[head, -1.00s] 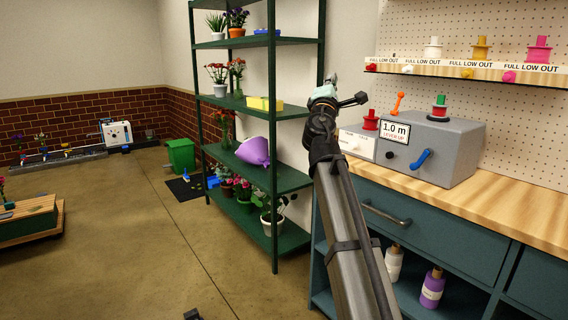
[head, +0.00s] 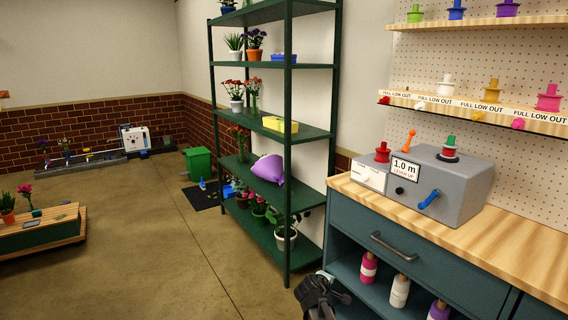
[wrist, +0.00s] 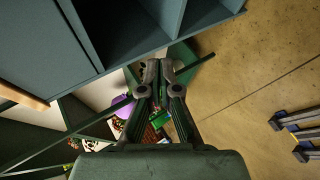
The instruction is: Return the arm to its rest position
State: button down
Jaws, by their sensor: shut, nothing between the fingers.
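My gripper (wrist: 160,72) shows in the wrist view, its two dark fingers together and nothing between them. It hangs over the floor beside the teal cabinet (wrist: 85,35), whose open compartments show at the top. In the head view a dark part of my arm (head: 316,294) shows at the bottom, low in front of the cabinet (head: 352,222). The fingertips cannot be made out there.
The green shelf rack (head: 286,150) with potted flowers and a purple wrapped bundle (head: 268,168) stands left of the cabinet. A grey dispenser (head: 455,190) sits on the wooden worktop (head: 420,242). Open floor (head: 150,250) lies left. Blue-grey bars (wrist: 296,130) are at the wrist view's right.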

jog(key=s+d+f+m+g+y+p, duration=0.1)
jog(key=s+d+f+m+g+p, duration=0.2)
jog(key=s+f, duration=0.85)
jog(key=s+d+f+m+g+p, duration=0.1)
jog(key=s+f+m+g+p, duration=0.15)
jog(key=s+f+g, duration=0.85)
jog(key=s+a+m+g+y+p, duration=0.1)
jog(key=s+m+y+p, duration=0.1)
jog(key=s, duration=1.6)
jog(key=s+a+m+g+y+p, duration=0.2)
jog(key=s+p, duration=0.3)
jog(key=s, duration=1.4)
jog(key=shift+s+a+r+m, duration=0.2)
jog(key=shift+a+m, duration=0.1)
jog(key=shift+m, duration=0.15)
